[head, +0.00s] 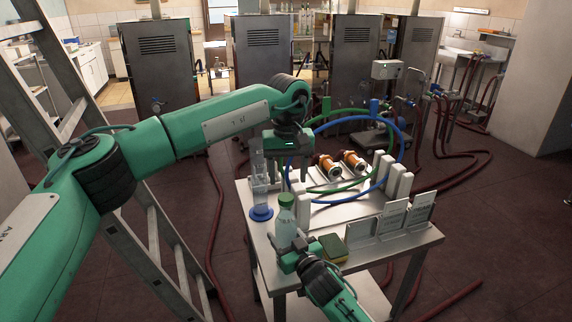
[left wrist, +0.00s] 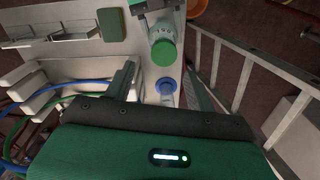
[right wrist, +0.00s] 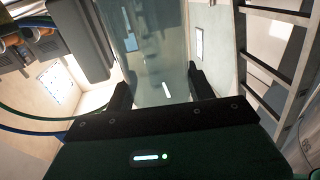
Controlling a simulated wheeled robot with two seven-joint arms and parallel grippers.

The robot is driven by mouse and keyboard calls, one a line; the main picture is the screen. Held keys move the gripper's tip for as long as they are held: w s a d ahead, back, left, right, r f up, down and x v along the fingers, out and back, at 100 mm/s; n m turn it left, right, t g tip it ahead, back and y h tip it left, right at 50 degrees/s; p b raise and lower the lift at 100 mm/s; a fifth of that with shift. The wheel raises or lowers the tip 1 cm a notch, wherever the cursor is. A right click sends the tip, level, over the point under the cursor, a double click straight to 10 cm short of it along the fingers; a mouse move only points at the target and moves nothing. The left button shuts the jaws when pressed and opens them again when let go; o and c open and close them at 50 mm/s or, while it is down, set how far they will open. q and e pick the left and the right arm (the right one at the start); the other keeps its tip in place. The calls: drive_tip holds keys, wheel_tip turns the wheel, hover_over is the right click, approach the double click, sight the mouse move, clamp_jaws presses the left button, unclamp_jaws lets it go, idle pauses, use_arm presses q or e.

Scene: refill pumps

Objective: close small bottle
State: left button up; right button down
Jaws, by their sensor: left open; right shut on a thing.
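The small bottle (head: 285,236) is translucent and stands upright at the table's near left, with a green cap (head: 286,200) on top. Whether the cap is tight I cannot tell. My right gripper (head: 293,255) is shut around the bottle's lower body; the bottle (right wrist: 150,45) fills the space between its fingers in the right wrist view. My left gripper (head: 283,170) is open and empty, pointing down above and behind the bottle. In the left wrist view the cap (left wrist: 163,52) lies beyond the open fingers, apart from them.
A clear cylinder with a blue base (head: 261,213) stands just left of the bottle. A green-and-yellow sponge (head: 333,248) lies to its right, near metal sign holders (head: 391,218). Copper-coloured pumps (head: 327,166) and blue and green hoses are behind. A ladder (head: 150,235) stands at left.

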use_arm(q)
drive_tip(key=n, duration=0.4)
drive_tip(key=shift+r+n, duration=0.15)
drive_tip(key=shift+n, duration=0.25)
drive_tip(key=n, duration=0.4)
drive_tip(key=shift+s+r+n, duration=0.1)
drive_tip(key=shift+r+n, duration=0.05)
drive_tip(key=shift+n, duration=0.15)
drive_tip(key=n, duration=0.4)
drive_tip(key=shift+a+r+n, duration=0.1)
drive_tip(key=shift+r+n, duration=0.05)
drive_tip(key=shift+n, duration=0.25)
drive_tip(key=n, duration=0.4)
drive_tip(key=shift+r+n, duration=0.2)
drive_tip(key=shift+n, duration=0.1)
drive_tip(key=n, duration=0.4)
drive_tip(key=shift+s+r+n, duration=0.1)
drive_tip(key=shift+r+n, duration=0.05)
drive_tip(key=shift+n, duration=0.15)
drive_tip(key=n, duration=0.4)
drive_tip(key=shift+a+r+n, duration=0.1)
drive_tip(key=shift+r+n, duration=0.05)
drive_tip(key=shift+n, duration=0.15)
drive_tip(key=n, duration=0.4)
drive_tip(key=shift+r+n, duration=0.15)
drive_tip(key=shift+n, duration=0.15)
drive_tip(key=n, duration=0.5)
drive_tip(key=shift+s+r+n, duration=0.1)
drive_tip(key=shift+r+n, duration=0.05)
drive_tip(key=shift+n, duration=0.15)
